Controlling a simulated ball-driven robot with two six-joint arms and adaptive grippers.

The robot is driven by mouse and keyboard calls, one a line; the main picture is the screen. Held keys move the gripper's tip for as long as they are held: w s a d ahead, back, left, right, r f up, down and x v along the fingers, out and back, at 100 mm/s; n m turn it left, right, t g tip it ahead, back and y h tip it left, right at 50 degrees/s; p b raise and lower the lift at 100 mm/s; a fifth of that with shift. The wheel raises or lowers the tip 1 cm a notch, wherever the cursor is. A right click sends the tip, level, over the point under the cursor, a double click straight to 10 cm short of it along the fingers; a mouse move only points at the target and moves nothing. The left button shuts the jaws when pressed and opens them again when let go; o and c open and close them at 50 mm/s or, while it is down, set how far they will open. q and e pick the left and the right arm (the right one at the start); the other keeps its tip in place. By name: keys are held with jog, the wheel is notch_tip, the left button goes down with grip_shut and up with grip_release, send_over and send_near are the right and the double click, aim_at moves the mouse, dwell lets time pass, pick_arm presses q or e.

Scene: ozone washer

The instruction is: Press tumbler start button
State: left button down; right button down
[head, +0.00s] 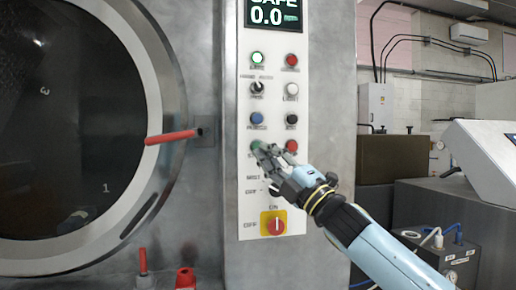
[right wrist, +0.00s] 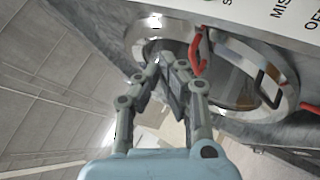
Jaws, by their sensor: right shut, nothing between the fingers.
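The control panel (head: 300,105) is a white upright plate with two columns of buttons. A green button (head: 256,145) in the lower left of the columns is partly covered by my right gripper (head: 268,155), and its label is mostly hidden. The fingertips are at or right in front of this button; I cannot tell whether they touch. My right gripper is shut and empty. In the right wrist view its fingers (right wrist: 167,66) point toward the machine front, and the green button is not clearly visible. My left gripper is not in view.
A red button (head: 291,146) sits just right of the fingers. A red and yellow rotary switch (head: 273,223) is below. The round door (head: 165,65) with a red handle (head: 170,137) is left. Grey equipment (head: 485,160) stands right.

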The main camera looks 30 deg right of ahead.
aim_at(257, 147)
jog(key=w+d+b, duration=0.1)
jog(key=w+d, duration=0.1)
jog(key=w, duration=0.5)
jog(key=shift+w, duration=0.35)
dwell(1.1)
jog(key=shift+w+d+b, duration=0.1)
jog(key=shift+w+b, duration=0.3)
